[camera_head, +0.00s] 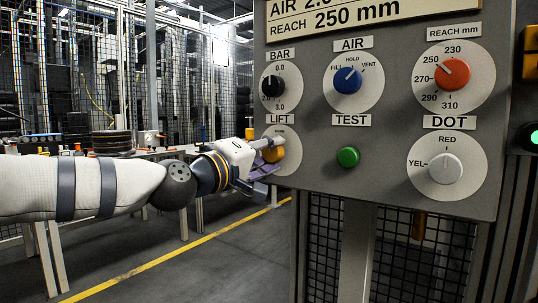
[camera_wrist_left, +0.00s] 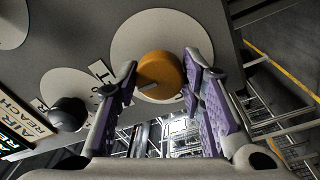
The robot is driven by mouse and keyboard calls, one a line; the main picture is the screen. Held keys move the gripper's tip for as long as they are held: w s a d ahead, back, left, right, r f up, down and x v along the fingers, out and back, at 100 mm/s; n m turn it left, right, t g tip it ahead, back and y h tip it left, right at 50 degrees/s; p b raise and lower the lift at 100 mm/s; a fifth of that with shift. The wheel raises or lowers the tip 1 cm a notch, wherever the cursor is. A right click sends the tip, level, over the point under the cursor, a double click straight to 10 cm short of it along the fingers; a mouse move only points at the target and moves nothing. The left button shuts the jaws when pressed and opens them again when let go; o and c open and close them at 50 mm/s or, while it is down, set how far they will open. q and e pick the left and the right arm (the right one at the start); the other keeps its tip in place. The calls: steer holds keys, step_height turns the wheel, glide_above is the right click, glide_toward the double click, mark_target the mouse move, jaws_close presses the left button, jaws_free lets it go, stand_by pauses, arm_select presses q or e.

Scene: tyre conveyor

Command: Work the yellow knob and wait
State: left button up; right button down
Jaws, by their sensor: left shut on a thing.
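The yellow knob (camera_head: 273,155) sits on a round white dial under the LIFT label, at the lower left of the grey control panel (camera_head: 390,205). In the left wrist view the knob (camera_wrist_left: 160,76) stands between the two purple-padded fingers. My left gripper (camera_head: 266,149) reaches it from the left and is shut on it, hiding part of the knob and dial in the head view. Most of the LIFT dial's markings are covered or too small to read. My right gripper is in neither view.
The panel also bears a black BAR knob (camera_head: 272,86), blue AIR knob (camera_head: 347,80), red REACH knob (camera_head: 453,74), green TEST button (camera_head: 348,157) and white DOT knob (camera_head: 445,168). A sign above reads REACH 250 mm. A table (camera_head: 150,155) stands behind my left arm.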

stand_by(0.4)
arm_select(q)
steer(key=o, duration=1.1)
steer(key=shift+o, duration=0.2)
steer(key=v, duration=1.2)
